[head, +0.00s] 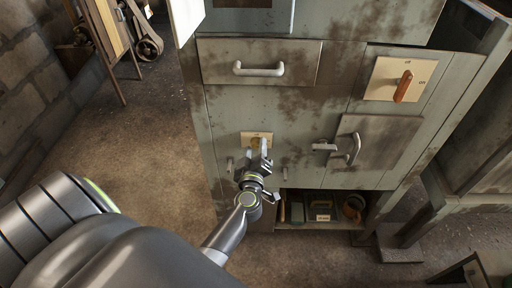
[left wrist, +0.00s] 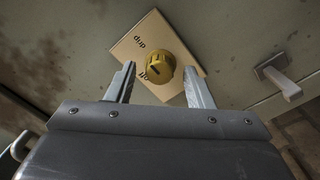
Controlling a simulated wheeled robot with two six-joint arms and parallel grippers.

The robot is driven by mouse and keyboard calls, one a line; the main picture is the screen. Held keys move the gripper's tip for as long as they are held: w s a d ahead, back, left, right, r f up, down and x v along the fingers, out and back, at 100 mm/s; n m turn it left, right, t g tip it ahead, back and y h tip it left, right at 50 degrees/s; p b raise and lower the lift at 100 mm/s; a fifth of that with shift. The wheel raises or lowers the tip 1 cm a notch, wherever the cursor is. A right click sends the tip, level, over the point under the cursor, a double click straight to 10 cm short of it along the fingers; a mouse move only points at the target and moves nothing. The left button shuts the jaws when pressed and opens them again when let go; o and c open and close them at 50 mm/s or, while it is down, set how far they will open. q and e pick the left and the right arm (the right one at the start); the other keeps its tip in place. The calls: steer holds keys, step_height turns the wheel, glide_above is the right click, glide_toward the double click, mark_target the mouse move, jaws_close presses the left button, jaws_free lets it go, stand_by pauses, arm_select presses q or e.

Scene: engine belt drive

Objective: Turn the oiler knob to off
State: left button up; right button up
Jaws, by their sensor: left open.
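The oiler knob (left wrist: 161,67) is a round yellow knob with a dark pointer mark. It sits on a tan plate (left wrist: 138,48) with printed lettering, one word looking like "drip"; the other lettering is partly hidden by the knob. In the head view the plate (head: 249,135) is on the grey-green cabinet front, with the knob mostly covered by my gripper. My left gripper (head: 261,152) is open in front of the knob. In the left wrist view its fingers (left wrist: 159,80) appear on either side of the knob; I cannot tell whether they touch it. My right gripper is not in view.
The cabinet front (head: 230,105) has a drawer handle (head: 259,69), a red-handled switch (head: 402,87) on a cream plate, and a door handle (head: 354,150). An open shelf (head: 316,226) below holds several items. A small grey handle (left wrist: 278,78) is right of the plate.

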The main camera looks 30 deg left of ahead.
arm_select(q)
steer(key=shift+c, duration=1.1)
steer(key=c, duration=0.8)
